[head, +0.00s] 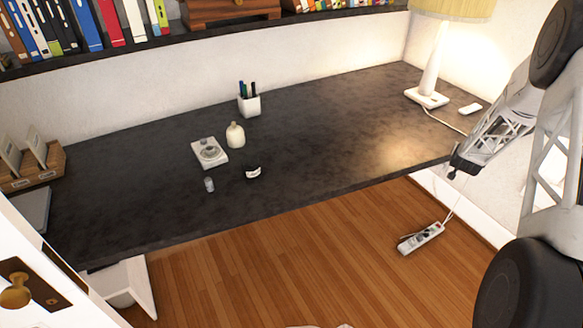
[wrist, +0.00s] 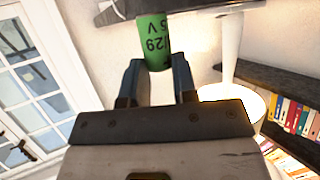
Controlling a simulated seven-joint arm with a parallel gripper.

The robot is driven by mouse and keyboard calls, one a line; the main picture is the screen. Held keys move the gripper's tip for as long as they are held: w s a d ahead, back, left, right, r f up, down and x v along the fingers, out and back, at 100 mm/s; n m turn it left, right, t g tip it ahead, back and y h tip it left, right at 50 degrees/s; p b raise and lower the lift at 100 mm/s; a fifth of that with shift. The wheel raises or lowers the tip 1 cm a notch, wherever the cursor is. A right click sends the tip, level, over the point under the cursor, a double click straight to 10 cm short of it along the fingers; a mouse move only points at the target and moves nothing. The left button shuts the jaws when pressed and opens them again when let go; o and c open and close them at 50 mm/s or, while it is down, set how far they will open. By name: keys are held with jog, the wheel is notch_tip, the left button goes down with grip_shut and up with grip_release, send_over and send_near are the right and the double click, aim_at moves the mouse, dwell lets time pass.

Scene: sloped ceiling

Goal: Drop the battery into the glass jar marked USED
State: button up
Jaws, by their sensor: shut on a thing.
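My gripper (head: 456,169) is at the right in the head view, near the desk's right front corner, far from the small things on the desk. In the wrist view my gripper (wrist: 154,75) is shut on a green battery (wrist: 153,40) with dark print. The battery is too small to make out in the head view. A small clear glass-like vessel (head: 209,185) stands near the desk's front. Right of it is a small dark thing with a white label (head: 252,173). No print is readable on either, so I cannot tell which is the jar marked USED.
On the dark desk (head: 330,140) are a white device (head: 209,152), a cream bottle (head: 235,135), a pen cup (head: 249,103) and a lamp (head: 428,75). A power strip (head: 421,238) lies on the floor. The desk between the small things and the lamp is clear.

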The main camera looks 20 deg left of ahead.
notch_tip(320, 180, up, 4)
jog(key=w+a, duration=0.1)
jog(key=w, duration=0.1)
jog(key=s+a+r+n+y, duration=0.2)
jog(key=a, duration=1.1)
jog(key=s+a+r+n+y, duration=0.2)
jog(key=s+a+r+y, duration=0.1)
jog(key=a, duration=0.9)
jog(key=s+a+r+n+y, duration=0.2)
jog(key=a, duration=1.1)
jog(key=s+a+r+n+g+y, duration=0.1)
jog(key=s+a+r+n+y, duration=0.2)
jog(key=s+a, duration=1)
jog(key=s+a+r+n+g+y, duration=0.2)
jog(key=s+a+r+n+y, duration=0.1)
jog(key=s+a, duration=1.1)
jog(key=a, duration=0.6)
jog(key=shift+a, duration=0.2)
jog(key=shift+f+g, duration=0.25)
jog(key=shift+g, duration=0.05)
jog(key=shift+f, duration=2.85)
